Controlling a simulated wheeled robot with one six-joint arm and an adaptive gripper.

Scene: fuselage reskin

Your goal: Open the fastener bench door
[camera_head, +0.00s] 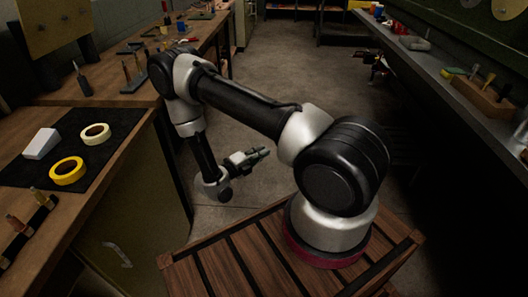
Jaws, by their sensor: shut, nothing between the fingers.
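A bench with a wooden top (130,143) stands at the left. Below its top is a dull olive-green door panel (150,215) with a pale, curved handle (117,256) low on its front. I see no open gap at the door, but its lower part is dark and cut off by the picture's edge. My gripper (265,153) is shut and empty. It is over the aisle floor, to the right of the door and well apart from the handle, with its fingers pointing right.
On the bench, a black mat (108,122) holds a yellow tape roll (68,171), a cream tape roll (95,134) and a white block (41,143). Another long bench (455,95) with tools runs along the right. The concrete floor (285,65) between the benches is clear.

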